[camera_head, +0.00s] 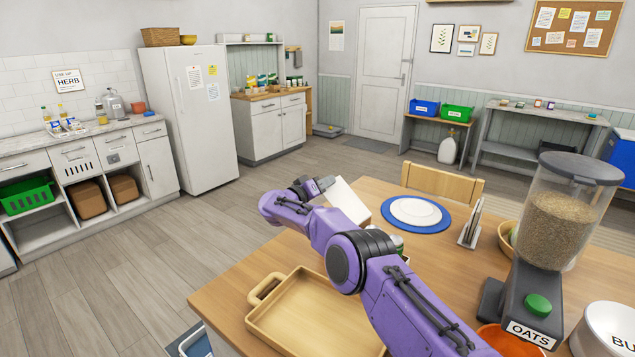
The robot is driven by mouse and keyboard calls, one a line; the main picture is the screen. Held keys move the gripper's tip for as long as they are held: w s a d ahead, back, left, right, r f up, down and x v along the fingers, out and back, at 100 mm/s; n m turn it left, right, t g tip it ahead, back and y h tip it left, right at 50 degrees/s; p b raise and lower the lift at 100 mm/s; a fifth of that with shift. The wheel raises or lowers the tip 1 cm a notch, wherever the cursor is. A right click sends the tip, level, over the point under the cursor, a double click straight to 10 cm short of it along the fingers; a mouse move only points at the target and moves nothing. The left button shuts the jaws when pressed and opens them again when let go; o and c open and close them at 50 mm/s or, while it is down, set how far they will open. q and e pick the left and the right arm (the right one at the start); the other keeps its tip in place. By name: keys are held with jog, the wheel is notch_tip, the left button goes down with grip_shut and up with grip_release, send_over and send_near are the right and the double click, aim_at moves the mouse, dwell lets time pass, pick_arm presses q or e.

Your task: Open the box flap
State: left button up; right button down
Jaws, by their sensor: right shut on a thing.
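My right gripper (325,184) is at the end of a purple arm that reaches in from the lower right, over the far left edge of the wooden table (225,283). It is shut on the edge of a white flat piece (347,202), which looks like the box flap and stands tilted. The rest of the box is hidden behind my arm, so how far the flap is open cannot be told. My left gripper is not in view.
A wooden tray (300,318) lies below my arm. A blue plate (416,228) with a white plate, a napkin holder (469,236) and an oats dispenser (560,225) stand to the right. A chair (442,182) is behind the table.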

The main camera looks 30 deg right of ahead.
jog(key=shift+d+f, duration=0.1)
jog(key=shift+f, duration=0.2)
jog(key=c, duration=1.4)
grip_release()
jog(key=shift+o, duration=0.3)
jog(key=shift+w+d+f, duration=0.1)
jog(key=shift+d, duration=0.2)
jog(key=shift+a, duration=0.35)
jog(key=b+v, duration=0.3)
jog(key=v, duration=0.7)
jog(key=shift+d, duration=0.1)
